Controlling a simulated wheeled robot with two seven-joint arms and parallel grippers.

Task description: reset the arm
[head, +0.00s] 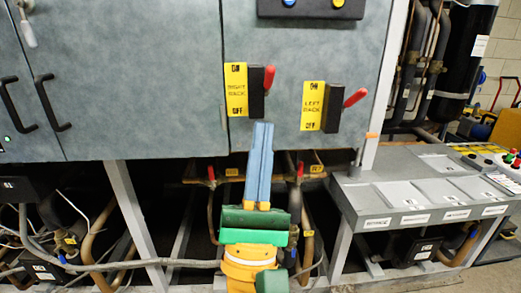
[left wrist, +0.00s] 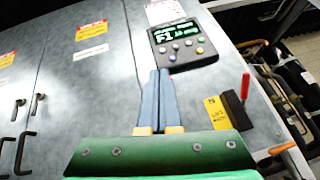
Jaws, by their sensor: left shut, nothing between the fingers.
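My left gripper (head: 261,150) points up in front of the grey cabinet (head: 150,100), its two blue fingers closed together with nothing between them. It is just below and between two switches on yellow plates. The right rack switch (head: 257,92) has a red lever (head: 269,77) tilted up to the right. The left rack switch (head: 332,108) has a red lever (head: 355,97), also tilted up to the right. In the left wrist view the closed fingers (left wrist: 159,75) lie left of the left rack switch (left wrist: 236,110). My right gripper is in neither view.
A control panel (left wrist: 183,44) with a lit display is above the fingers in the left wrist view. A grey sloped console (head: 425,185) stands at right. Pipes (head: 95,235) and a metal post (head: 137,225) fill the space below the cabinet.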

